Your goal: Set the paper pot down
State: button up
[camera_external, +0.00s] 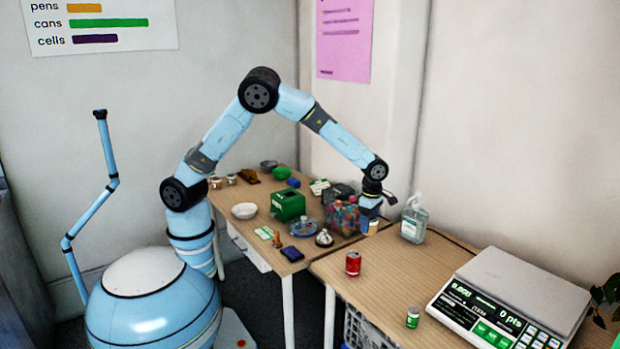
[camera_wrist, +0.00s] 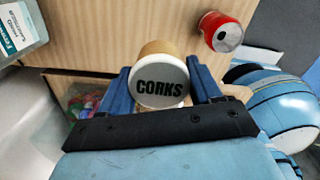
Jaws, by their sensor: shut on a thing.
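In the external view the pot (camera_external: 373,227) shows as a small tan shape just under my gripper (camera_external: 370,212), near where the two wooden tables meet. The lid faces the wrist camera. The pot's base is hidden, so I cannot tell if it touches a surface.
A red can (camera_external: 353,263) stands on the near table (camera_external: 385,270), which is clear around it. A sanitizer bottle (camera_external: 414,222) stands behind. A clear bin of colourful bits (camera_external: 343,216) is just left of my gripper.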

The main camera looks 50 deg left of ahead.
jog(key=w+d+f, duration=0.1)
jog(key=w, duration=0.1)
jog(key=w+d+f, duration=0.1)
jog(key=w+d, duration=0.1)
jog(key=w+d+f, duration=0.1)
jog(key=w, duration=0.1)
jog(key=shift+w+d+f, duration=0.15)
jog(key=shift+w+f, duration=0.15)
jog(key=shift+f, duration=0.05)
jog(key=w+f, duration=0.1)
jog(key=w+d+f, duration=0.1)
jog(key=f, duration=0.1)
jog(key=w+d+f, duration=0.1)
jog(key=f, duration=0.1)
jog(key=shift+w+d+f, duration=0.15)
jog(key=shift+w+d, duration=0.05)
jog(key=shift+w, duration=0.1)
jog(key=shift+w+d+f, duration=0.1)
jog(key=shift+f, duration=1.55)
jog(key=o, duration=1.2)
jog(key=shift+f, duration=0.1)
